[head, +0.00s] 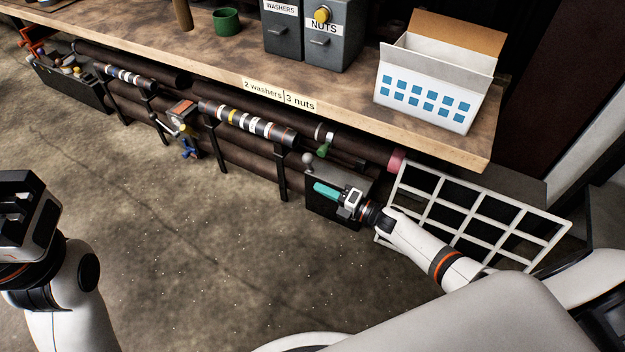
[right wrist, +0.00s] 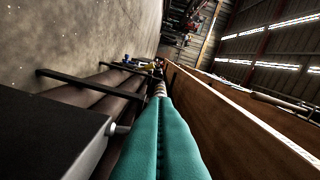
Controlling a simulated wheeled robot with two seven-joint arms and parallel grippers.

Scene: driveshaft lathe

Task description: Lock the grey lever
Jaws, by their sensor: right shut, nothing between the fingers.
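The grey lever (head: 308,159) has a round grey knob and stands up at the back left corner of a dark box (head: 330,212) at the right end of the lathe. My right gripper (head: 318,187) is shut, its teal fingers pressed together with nothing between them. It is over the box, just in front of and to the right of the lever, with a small apparent gap. In the right wrist view, the shut fingers (right wrist: 160,125) lie beside a short grey peg (right wrist: 119,129) on the box. My left gripper (head: 25,200) is at the left edge; its fingertips are unclear.
A wooden shelf (head: 350,105) overhangs the lathe, carrying a white box (head: 425,105), grey bins (head: 332,50) and a green cup (head: 226,21). A green-knobbed lever (head: 324,150) is behind the gripper. A white grid rack (head: 470,215) is to the right. The floor (head: 190,250) in front is clear.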

